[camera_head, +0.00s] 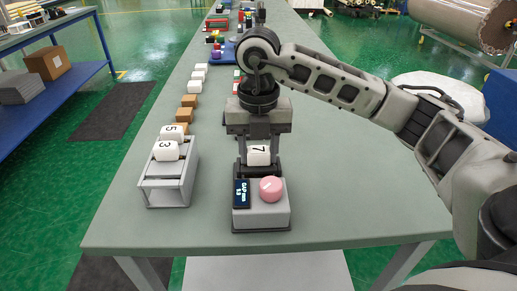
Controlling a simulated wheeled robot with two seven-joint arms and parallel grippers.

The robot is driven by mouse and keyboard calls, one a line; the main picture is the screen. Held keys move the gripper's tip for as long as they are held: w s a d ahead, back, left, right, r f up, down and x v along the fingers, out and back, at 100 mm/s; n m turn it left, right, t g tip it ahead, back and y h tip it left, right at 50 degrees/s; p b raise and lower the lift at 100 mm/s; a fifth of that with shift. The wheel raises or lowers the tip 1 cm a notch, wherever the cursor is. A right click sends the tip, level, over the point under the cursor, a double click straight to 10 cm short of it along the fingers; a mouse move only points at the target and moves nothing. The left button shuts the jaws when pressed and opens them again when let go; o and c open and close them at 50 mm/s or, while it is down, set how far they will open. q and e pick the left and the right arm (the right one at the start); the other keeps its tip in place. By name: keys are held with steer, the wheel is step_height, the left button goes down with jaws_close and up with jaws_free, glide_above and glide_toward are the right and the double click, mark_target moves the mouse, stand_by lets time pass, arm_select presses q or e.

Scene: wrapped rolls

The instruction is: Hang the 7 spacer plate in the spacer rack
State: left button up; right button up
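The white 7 spacer plate (258,158) is between the two fingers of my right gripper (258,152), which looks shut on it. The plate is just behind and above a grey box (262,217) with a pink button and a small display; whether it touches the box is unclear. The grey spacer rack (165,196) stands to the left of the gripper. White plates marked 3 (166,152) and 5 (172,132) are at the rack's top, the 3 in front. The front part of the rack looks empty. My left gripper is not in view.
Orange blocks (184,115) and white blocks (198,76) stand in a row behind the rack. Coloured items sit farther back on the table (340,210). The table's right front is clear. A blue shelf (70,90) with boxes is at left.

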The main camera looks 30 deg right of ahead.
steer(key=shift+s, duration=0.1)
stand_by(0.3)
steer(key=o, duration=1.2)
step_height(320, 180, up, 16)
steer(key=p, duration=0.3)
steer(key=shift+p, duration=0.3)
